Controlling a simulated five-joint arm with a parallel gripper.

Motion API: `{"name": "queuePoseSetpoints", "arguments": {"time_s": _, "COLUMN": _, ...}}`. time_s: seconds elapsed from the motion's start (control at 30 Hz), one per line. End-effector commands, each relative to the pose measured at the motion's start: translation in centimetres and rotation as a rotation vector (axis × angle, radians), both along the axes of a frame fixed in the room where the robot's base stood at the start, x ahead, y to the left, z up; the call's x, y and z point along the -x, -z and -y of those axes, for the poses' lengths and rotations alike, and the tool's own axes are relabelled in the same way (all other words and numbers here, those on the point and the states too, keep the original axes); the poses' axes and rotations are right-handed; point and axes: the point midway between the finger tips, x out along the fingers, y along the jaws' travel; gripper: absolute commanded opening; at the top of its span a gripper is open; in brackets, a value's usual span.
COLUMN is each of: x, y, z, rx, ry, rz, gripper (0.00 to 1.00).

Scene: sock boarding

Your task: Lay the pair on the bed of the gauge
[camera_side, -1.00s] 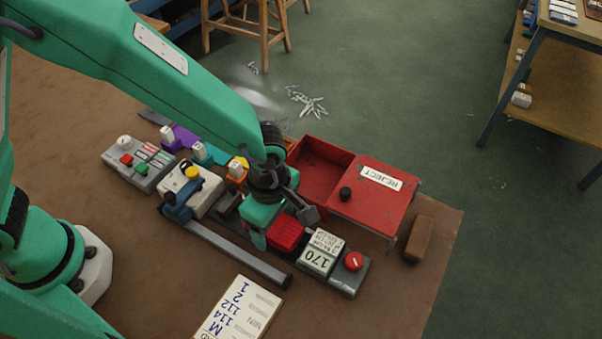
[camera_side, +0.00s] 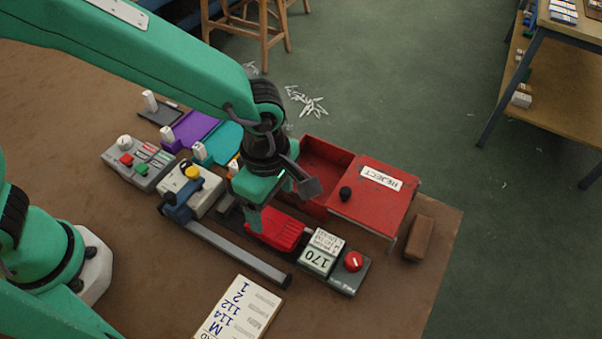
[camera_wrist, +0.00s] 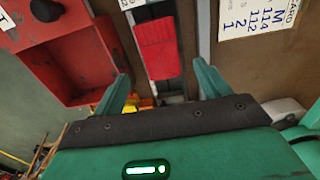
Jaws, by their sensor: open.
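In the wrist view the pair (camera_wrist: 155,48) lies lengthwise along the dark bed (camera_wrist: 171,87), beyond the fingertips. My gripper (camera_side: 281,204) is open above the end of the pair away from the display.
A red REJECT bin (camera_side: 378,205) stands behind the gauge. A long grey bar (camera_side: 240,255) runs in front. A block with a yellow knob (camera_side: 192,172) stands left. Purple (camera_side: 195,128) and teal (camera_side: 222,140) trays are behind. A card (camera_side: 238,308) lies in front.

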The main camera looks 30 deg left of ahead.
Motion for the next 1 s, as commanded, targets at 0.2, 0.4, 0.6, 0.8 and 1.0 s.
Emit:
{"name": "queuePoseSetpoints", "arguments": {"time_s": 0.2, "x": 0.0, "y": -3.4, "z": 0.0, "rx": 0.002, "ry": 0.0, "rz": 0.002, "gripper": 0.76}}
{"name": "queuePoseSetpoints", "arguments": {"time_s": 0.4, "x": 0.0, "y": -5.1, "z": 0.0, "rx": 0.001, "ry": 0.0, "rz": 0.001, "gripper": 0.76}}
{"name": "queuePoseSetpoints", "arguments": {"time_s": 0.6, "x": 0.0, "y": -5.5, "z": 0.0, "rx": 0.0, "ry": 0.0, "rz": 0.0, "gripper": 0.76}}
{"name": "queuePoseSetpoints", "arguments": {"time_s": 0.8, "x": 0.0, "y": -5.4, "z": 0.0, "rx": 0.0, "ry": 0.0, "rz": 0.0, "gripper": 0.76}}
{"name": "queuePoseSetpoints", "arguments": {"time_s": 1.0, "x": 0.0, "y": -5.4, "z": 0.0, "rx": 0.0, "ry": 0.0, "rz": 0.0, "gripper": 0.76}}
